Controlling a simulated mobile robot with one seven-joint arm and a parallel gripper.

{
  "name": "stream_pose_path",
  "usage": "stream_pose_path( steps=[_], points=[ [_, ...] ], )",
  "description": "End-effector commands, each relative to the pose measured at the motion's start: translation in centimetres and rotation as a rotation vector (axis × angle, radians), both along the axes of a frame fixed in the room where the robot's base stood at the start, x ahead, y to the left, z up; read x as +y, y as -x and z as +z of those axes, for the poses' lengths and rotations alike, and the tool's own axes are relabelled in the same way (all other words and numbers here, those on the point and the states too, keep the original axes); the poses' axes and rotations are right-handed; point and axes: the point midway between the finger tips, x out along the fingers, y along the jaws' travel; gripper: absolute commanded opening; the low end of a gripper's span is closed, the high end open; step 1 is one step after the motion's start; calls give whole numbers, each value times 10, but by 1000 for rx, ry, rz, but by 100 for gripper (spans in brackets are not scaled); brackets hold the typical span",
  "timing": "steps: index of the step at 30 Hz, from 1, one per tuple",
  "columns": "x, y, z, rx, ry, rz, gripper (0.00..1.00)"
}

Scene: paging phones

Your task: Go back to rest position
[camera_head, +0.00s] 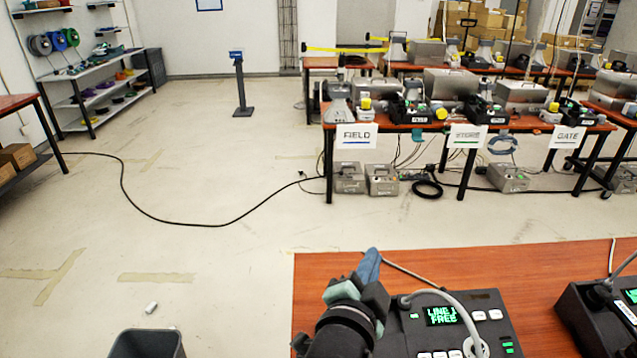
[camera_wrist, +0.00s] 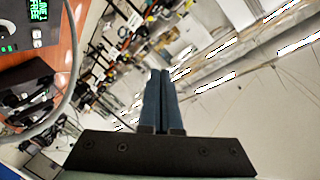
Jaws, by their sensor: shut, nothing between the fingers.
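My gripper (camera_head: 371,262) is over the near left part of the reddish-brown table, beside a black paging phone (camera_head: 448,330) whose green screen reads "LINE 1 FREE". In the wrist view my gripper (camera_wrist: 162,72) has its two blue fingers together with nothing between them. The paging phone also shows at the upper left of the wrist view (camera_wrist: 12,28), apart from the fingers. A grey cable curves over the phone. A second phone (camera_head: 600,308) is partly in view at the right edge.
The near table (camera_head: 320,275) fills the lower right. A dark bin (camera_head: 147,344) stands on the floor left of it, with a small white piece (camera_head: 151,307) nearby. A black cable (camera_head: 180,222) crosses the open floor. Farther tables (camera_head: 400,127) hold several devices and signs.

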Motion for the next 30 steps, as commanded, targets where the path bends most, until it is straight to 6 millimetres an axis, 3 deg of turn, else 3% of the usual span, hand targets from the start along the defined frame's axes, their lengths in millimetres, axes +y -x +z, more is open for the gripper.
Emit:
stream_pose_path(
  steps=[1, 4, 7, 12, 15, 18, 21, 30],
  points=[
    [7, -4, 42, -64, 62, 40, 0],
    [21, -1, 119, -178, 213, 107, 0],
    [36, 15, 193, -304, 376, 148, 0],
    [58, 66, 306, -521, 664, 145, 0],
    [69, 101, 354, -629, 807, 111, 0],
    [76, 130, 384, -705, 912, 71, 0],
    [81, 148, 400, -747, 973, 42, 0],
    [82, 155, 406, -761, 1002, 27, 0]
  ],
)
